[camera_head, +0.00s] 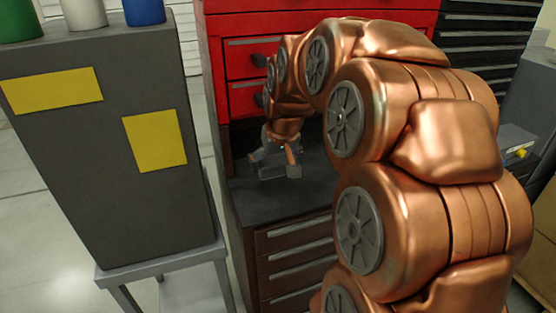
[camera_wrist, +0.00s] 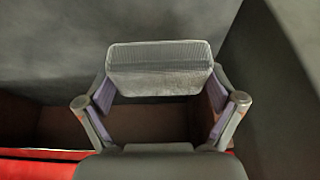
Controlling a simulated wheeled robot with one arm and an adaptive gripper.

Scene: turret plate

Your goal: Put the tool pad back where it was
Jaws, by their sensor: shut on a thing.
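The tool pad (camera_wrist: 160,68) is a grey block with a finely ribbed face. In the wrist view it spans the gap between the two fingers of my gripper (camera_wrist: 160,82), which is shut on it. In the head view my gripper (camera_head: 276,160) hangs over the dark countertop (camera_head: 300,196) in the recess of the red tool cabinet. The pad is hard to tell from the fingers there. I cannot tell whether the pad touches the countertop.
Red drawers (camera_head: 250,60) rise behind the recess, and brown drawers (camera_head: 296,262) sit below it. A tall grey box (camera_head: 95,130) with yellow labels stands close on the left, bearing green, white and blue cylinders. Bare countertop shows around my gripper.

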